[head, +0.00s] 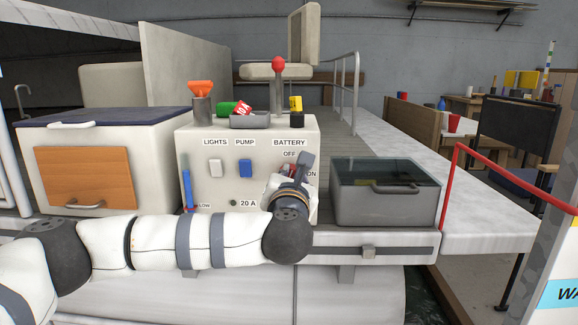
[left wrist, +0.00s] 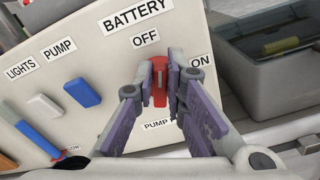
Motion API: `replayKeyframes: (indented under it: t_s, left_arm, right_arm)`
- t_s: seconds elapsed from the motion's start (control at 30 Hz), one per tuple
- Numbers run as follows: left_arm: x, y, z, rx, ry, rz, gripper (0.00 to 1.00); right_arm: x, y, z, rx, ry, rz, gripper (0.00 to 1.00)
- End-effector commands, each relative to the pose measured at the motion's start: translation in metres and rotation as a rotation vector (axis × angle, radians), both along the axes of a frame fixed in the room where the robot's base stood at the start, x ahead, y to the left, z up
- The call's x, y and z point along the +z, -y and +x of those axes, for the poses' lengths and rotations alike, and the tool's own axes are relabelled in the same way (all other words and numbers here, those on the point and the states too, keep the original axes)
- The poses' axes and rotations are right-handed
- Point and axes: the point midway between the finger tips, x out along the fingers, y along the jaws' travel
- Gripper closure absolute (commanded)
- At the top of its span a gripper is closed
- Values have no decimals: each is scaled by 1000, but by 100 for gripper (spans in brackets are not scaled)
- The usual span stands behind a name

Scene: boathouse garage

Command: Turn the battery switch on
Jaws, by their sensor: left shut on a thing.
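The battery switch is a red handle (left wrist: 160,86) on the pale panel (head: 221,187), below the BATTERY and OFF labels, with the ON label to its right. In the left wrist view my left gripper (left wrist: 160,80) is shut on the handle, one fingertip on each side. The handle stands roughly upright in that view; its exact setting is partly hidden by the fingers. In the head view my left gripper (head: 303,166) is at the panel's right side and covers most of the handle. My right gripper is not in view.
A white LIGHTS switch (head: 216,169) and a blue PUMP switch (head: 246,168) sit left of the battery switch. A grey lidded box (head: 384,206) stands close to the right. A red-topped lever (head: 278,64) and small items are on top of the panel.

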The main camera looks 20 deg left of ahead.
Motion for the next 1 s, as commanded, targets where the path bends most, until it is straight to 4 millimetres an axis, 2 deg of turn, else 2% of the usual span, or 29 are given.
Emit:
replayKeyframes:
  t_s: [0.03,0.2,1.0]
  left_arm:
    - [6,0,0,1,-7,43,100]
    - [6,3,0,3,-51,199,100]
    - [-6,10,3,5,-255,909,100]
  right_arm:
    - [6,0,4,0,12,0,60]
    - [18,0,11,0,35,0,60]
    - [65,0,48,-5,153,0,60]
